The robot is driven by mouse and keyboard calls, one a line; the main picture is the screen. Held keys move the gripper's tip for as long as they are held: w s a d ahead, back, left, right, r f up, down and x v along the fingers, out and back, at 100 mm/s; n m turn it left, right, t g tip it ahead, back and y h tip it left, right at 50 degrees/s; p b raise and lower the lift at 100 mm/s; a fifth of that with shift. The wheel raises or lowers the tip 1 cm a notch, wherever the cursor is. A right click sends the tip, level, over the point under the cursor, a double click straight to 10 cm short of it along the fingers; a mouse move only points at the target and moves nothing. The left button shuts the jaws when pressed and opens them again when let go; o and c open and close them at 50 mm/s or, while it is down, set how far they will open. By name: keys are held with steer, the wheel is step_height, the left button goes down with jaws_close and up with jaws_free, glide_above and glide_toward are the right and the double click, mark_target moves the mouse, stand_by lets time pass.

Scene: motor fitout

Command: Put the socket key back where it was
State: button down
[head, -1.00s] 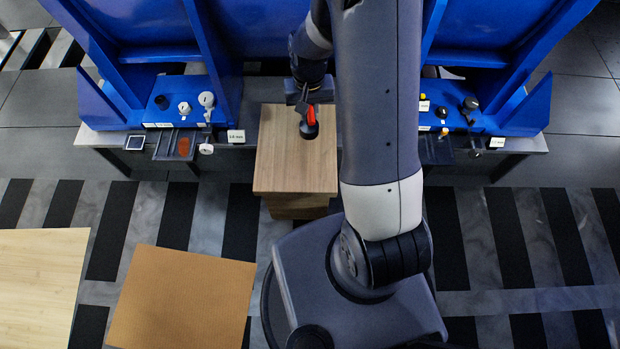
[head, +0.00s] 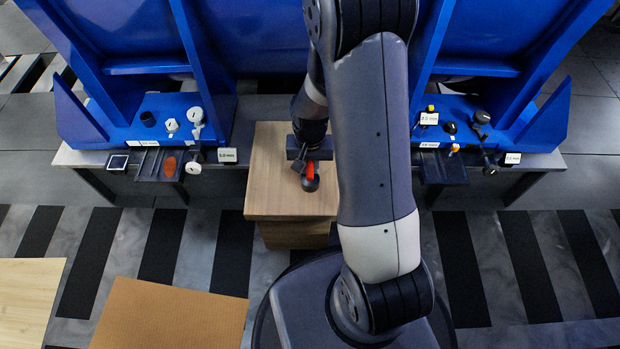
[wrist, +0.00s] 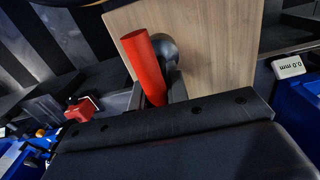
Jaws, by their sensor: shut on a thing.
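My gripper (head: 309,165) is shut on a red-handled tool with a dark round end, which I take to be the socket key (head: 309,174). In the wrist view the key's red shaft (wrist: 144,66) stands out from the jaws, with the dark round end beside it. In the head view the gripper is over the wooden block-like stand (head: 270,190), toward its near half. I cannot tell the key's height above the wood. The jaws' grip point is partly hidden by the gripper body.
A blue fixture with knobs and a small tray (head: 160,165) stands on the left, with a 0.0 mm label (head: 228,155). A similar blue fixture on the right has a dark tray (head: 442,168). A brown board (head: 170,315) and a pale board (head: 30,300) lie nearer, left.

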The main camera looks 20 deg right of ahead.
steer(key=shift+f+b, duration=0.65)
steer(key=shift+f, duration=1.45)
steer(key=shift+f, duration=0.2)
steer(key=c, duration=1.4)
jaws_free()
steer(key=shift+o, duration=0.2)
step_height(320, 180, up, 12)
steer(key=p, duration=0.3)
steer(key=shift+r+p, duration=0.25)
steer(key=shift+p, duration=0.15)
steer(key=shift+f, duration=0.15)
